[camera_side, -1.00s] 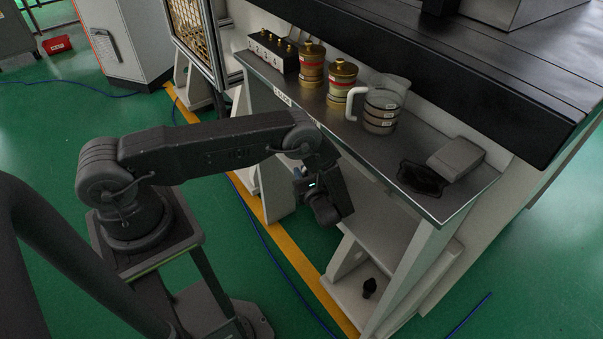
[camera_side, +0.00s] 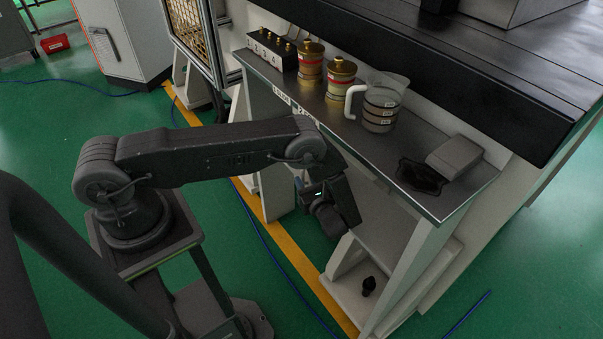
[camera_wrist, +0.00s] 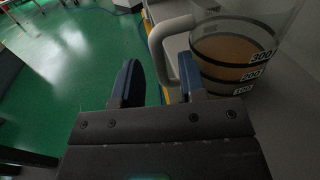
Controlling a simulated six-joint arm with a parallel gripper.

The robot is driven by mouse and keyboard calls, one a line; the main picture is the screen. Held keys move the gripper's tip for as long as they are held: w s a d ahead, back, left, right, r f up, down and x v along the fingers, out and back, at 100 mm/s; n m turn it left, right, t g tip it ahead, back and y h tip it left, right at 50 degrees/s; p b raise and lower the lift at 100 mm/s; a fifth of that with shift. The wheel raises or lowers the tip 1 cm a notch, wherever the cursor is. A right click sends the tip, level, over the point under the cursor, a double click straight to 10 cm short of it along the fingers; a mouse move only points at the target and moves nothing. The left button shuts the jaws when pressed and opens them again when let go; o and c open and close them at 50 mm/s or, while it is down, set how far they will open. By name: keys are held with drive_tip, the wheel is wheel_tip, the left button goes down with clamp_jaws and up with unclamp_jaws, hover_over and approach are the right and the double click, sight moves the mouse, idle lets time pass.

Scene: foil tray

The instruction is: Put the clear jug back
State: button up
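The clear jug (camera_side: 381,110) stands upright on the grey metal shelf (camera_side: 395,155), its white handle (camera_side: 352,101) facing left. In the wrist view the jug (camera_wrist: 243,50) fills the upper right. It holds brownish contents and has black bands marked 100, 200 and 300. My gripper (camera_wrist: 158,80) is open, with its two blue fingers apart and nothing visibly held. The handle (camera_wrist: 158,42) shows beyond the gap between the fingers, and I cannot tell whether they touch it. In the side view my wrist is beside the shelf's front edge, and the fingers cannot be made out.
Two gold-lidded canisters (camera_side: 340,82) stand left of the jug, with a numbered block (camera_side: 272,52) farther left. A dark irregular patch (camera_side: 421,177) and a grey box (camera_side: 456,158) lie to the right. A dark overhang (camera_side: 470,65) runs behind the shelf.

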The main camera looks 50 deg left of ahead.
drive_tip(key=v, duration=0.8)
drive_tip(key=shift+a, duration=0.1)
drive_tip(key=s+r+n+g+h, duration=0.3)
drive_tip(key=s+r+n+h, duration=0.1)
drive_tip(key=r, duration=0.8)
drive_tip(key=s+r+n+g+h, duration=0.2)
drive_tip(key=s+r+n+h, duration=0.15)
drive_tip(key=r, duration=0.85)
drive_tip(key=s+d+r+n+t+h, duration=0.1)
drive_tip(key=s+r+n+t+h, duration=0.5)
drive_tip(key=s+r+n+h, duration=0.4)
wheel_tip(320, 180, up, 7)
drive_tip(key=s+n, duration=0.2)
drive_tip(key=shift+s+n+t, duration=0.35)
drive_tip(key=shift+s+t, duration=0.05)
